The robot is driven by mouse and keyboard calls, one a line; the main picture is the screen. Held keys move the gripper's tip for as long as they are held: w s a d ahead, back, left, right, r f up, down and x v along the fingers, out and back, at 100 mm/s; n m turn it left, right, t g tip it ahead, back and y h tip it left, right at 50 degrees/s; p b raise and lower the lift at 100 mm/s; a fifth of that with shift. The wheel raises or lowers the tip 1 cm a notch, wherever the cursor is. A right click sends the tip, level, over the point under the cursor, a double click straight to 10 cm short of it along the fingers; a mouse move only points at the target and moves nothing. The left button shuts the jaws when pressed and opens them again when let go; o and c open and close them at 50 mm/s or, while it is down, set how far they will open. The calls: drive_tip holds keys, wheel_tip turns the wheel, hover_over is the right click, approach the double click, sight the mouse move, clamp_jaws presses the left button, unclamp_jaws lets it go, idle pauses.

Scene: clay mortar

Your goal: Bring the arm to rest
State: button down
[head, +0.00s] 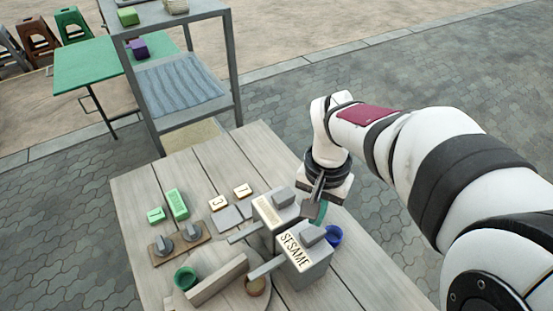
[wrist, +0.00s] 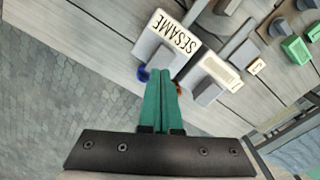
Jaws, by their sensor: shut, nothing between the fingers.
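My arm reaches in from the right in the head view. My gripper (head: 316,218) is over the right part of the wooden table (head: 150,192), beside the grey boxes. In the wrist view its two teal fingers (wrist: 161,72) lie together with nothing between them. The box labelled SESAME (head: 300,262) stands just below and left of the fingers in the head view; it also shows in the wrist view (wrist: 166,38). A second labelled box (head: 268,209) stands behind it. A blue cup (head: 333,236) is close to the fingers, partly hidden in the wrist view.
A green cup (head: 186,278), a round board with a grey bar (head: 218,279), and a brown cup (head: 255,286) are at the front. Green blocks (head: 177,205), numbered tiles (head: 219,202) and a board with two knobs (head: 178,243) are at left. A metal shelf (head: 232,60) stands behind.

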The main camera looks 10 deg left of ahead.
wheel_tip(320, 180, up, 3)
drive_tip(key=shift+f, duration=0.1)
idle(0.3)
drive_tip(key=shift+s+d, duration=0.15)
drive_tip(key=s+d+m+y, duration=0.1)
drive_tip(key=s+d, duration=0.2)
drive_tip(key=s, duration=0.6)
drive_tip(key=s+d+f+m, duration=0.1)
drive_tip(key=s+d, duration=0.2)
drive_tip(key=s, duration=0.6)
drive_tip(key=shift+d+f+m+y, duration=0.2)
drive_tip(key=shift+d+m+y, duration=0.1)
drive_tip(key=shift+d+y, duration=0.1)
drive_tip(key=c, duration=1.5)
unclamp_jaws()
drive_tip(key=shift+c, duration=0.2)
